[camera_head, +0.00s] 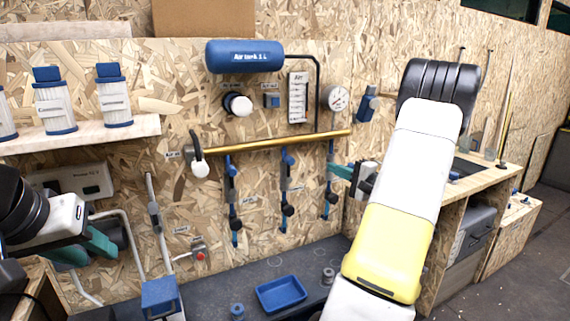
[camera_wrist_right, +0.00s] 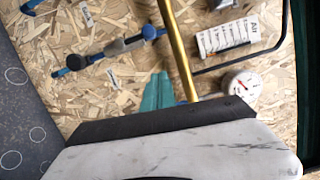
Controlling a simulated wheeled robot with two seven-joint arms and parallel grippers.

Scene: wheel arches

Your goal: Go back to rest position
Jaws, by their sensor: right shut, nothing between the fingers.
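My left gripper (camera_head: 88,250) is at the lower left of the head view, with its two teal fingers spread apart and nothing seen between them. My right gripper (camera_head: 340,171) is near the right end of the brass pipe, in front of the chipboard wall. In the right wrist view its teal fingers (camera_wrist_right: 158,92) are together and empty, close beside the pipe in the picture. Whether they touch it cannot be told. My white and yellow right arm covers part of the wall and bench at the right.
The brass pipe (camera_head: 270,142) carries several hanging blue-handled valves (camera_head: 287,180). A blue air tank (camera_head: 244,56) and a gauge (camera_head: 336,98) are above. Filters stand on a shelf (camera_head: 90,138) at the left. A blue tray (camera_head: 281,294) lies on the dark bench (camera_head: 245,274).

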